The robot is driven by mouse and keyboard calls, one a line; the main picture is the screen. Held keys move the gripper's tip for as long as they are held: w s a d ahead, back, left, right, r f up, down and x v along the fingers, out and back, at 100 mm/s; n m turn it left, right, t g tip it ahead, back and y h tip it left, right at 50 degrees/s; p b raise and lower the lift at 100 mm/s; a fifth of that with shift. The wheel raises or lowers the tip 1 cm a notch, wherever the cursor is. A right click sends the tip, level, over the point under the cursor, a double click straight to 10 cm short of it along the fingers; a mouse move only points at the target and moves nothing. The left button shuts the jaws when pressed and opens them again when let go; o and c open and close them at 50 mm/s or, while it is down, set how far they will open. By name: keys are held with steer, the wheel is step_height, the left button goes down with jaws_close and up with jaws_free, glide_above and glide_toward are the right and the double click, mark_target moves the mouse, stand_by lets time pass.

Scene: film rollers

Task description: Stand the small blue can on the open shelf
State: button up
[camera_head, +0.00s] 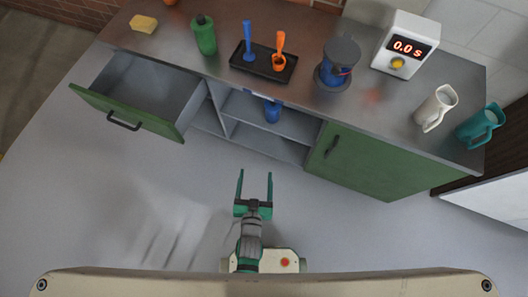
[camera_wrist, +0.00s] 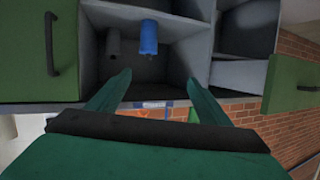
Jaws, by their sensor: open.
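The small blue can (camera_head: 272,112) stands on the open shelf (camera_head: 298,125) in the middle of the cabinet, upright as far as I can tell. In the wrist view, which looks upside down, the can (camera_wrist: 148,38) is inside the shelf compartment beside a grey shape that may be its shadow. My gripper (camera_head: 255,178) is open and empty in front of the cabinet, apart from the can. In the wrist view my fingers (camera_wrist: 153,98) are spread, with nothing between them. The can's top is partly under the counter edge in the head view.
A green-fronted drawer (camera_head: 125,115) is pulled out left of the shelf. A shut green door (camera_head: 375,165) is on the right. The counter holds a green bottle (camera_head: 204,35), a black tray (camera_head: 264,62), a blue machine (camera_head: 338,65) and jugs (camera_head: 436,108). The floor in front is clear.

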steer(key=s+d+r, duration=0.1)
steer(key=s+r, duration=0.6)
steer(key=r, duration=0.2)
steer(key=s+d+r+n, duration=0.1)
steer(key=s+d+r, duration=0.1)
steer(key=s+r, duration=0.5)
step_height(320, 180, up, 3)
steer(key=shift+s+r+n+t+y, duration=0.2)
steer(key=shift+s+n+t+y, duration=0.1)
steer(key=shift+t+y, duration=0.1)
